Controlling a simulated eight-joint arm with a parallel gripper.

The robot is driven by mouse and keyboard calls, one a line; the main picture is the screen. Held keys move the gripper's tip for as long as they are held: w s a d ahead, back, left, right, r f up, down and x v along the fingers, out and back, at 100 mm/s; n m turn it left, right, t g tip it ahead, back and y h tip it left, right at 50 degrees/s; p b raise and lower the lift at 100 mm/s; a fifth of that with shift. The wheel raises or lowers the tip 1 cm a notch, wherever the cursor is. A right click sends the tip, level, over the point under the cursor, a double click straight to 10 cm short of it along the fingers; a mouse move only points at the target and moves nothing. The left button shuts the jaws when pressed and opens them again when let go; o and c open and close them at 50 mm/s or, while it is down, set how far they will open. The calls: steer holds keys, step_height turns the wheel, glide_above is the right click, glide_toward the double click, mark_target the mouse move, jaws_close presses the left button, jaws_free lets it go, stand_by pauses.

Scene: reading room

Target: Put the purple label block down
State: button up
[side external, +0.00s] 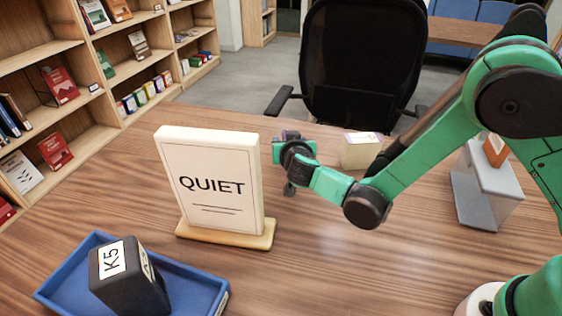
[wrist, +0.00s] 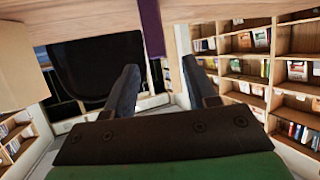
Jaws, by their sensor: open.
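My gripper (side external: 291,157) is behind the right edge of the QUIET sign, low over the table; its fingertips are hard to make out there. In the wrist view my gripper (wrist: 159,64) shows two dark fingers spread apart. A narrow purple piece (wrist: 151,28), likely the purple label block, shows between and just past the fingertips, against the table. A small purple patch (side external: 291,134) shows at my gripper in the side view. I cannot see its label, or tell whether it touches a finger or rests on the table.
The QUIET sign (side external: 210,178) stands left of my gripper. A cream block (side external: 359,152) is close on the right. A blue tray (side external: 205,290) holds a black K5 block (side external: 128,278). A grey stand (side external: 487,185) with an orange block (side external: 496,150) is at right. The front middle table is clear.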

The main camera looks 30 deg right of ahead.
steer(key=v, duration=0.7)
steer(key=s+d+r+n+g+y, duration=0.4)
steer(key=s+d, duration=0.6)
steer(key=s, duration=0.3)
steer(key=shift+d+r+g+y, duration=0.2)
steer(key=shift+r+g+y, duration=0.4)
steer(key=shift+r, duration=0.65)
steer(key=shift+s, duration=0.1)
